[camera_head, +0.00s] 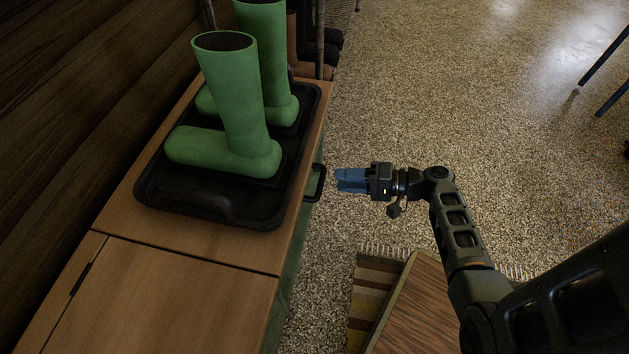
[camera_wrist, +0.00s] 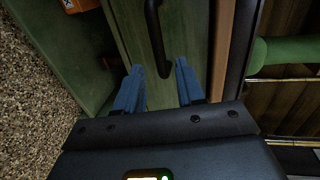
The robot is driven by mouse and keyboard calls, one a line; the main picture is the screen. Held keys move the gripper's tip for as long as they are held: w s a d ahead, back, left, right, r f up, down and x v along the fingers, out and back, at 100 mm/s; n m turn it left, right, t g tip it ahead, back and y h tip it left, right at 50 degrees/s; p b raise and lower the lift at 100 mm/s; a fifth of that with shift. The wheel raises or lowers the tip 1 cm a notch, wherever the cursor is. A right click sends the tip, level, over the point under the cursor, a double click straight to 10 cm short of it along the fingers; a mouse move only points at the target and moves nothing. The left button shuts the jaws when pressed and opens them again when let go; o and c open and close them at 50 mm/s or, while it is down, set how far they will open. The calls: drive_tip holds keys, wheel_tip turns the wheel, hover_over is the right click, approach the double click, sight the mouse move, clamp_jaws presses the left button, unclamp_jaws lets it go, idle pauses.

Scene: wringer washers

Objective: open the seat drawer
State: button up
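The seat drawer's green front (camera_wrist: 190,40) shows in the wrist view, below the bench's wooden top (camera_head: 190,275). A dark bar handle (camera_wrist: 156,40) is mounted on it. The handle (camera_head: 318,183) also shows in the head view, sticking out from the bench's right side. My gripper (camera_head: 340,180) is just to the right of the handle, pointing at it. Its two blue fingers (camera_wrist: 157,84) are spread apart, with the handle's near end between them in the wrist view. Nothing is held. I cannot tell whether the fingers reach around the handle. The drawer looks shut.
Green boots (camera_head: 235,110) stand in a black tray (camera_head: 210,205) on the bench. A wooden-topped piece (camera_head: 420,305) and a striped fringed rug (camera_head: 372,285) lie below my arm. An orange object (camera_wrist: 78,5) shows in the wrist view.

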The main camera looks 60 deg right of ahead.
sight(322, 177)
drive_tip(key=b+x, duration=0.1)
drive_tip(key=x, duration=0.5)
drive_tip(key=shift+w+a, duration=0.1)
drive_tip(key=shift+w, duration=0.1)
drive_tip(key=shift+c, duration=0.3)
clamp_jaws()
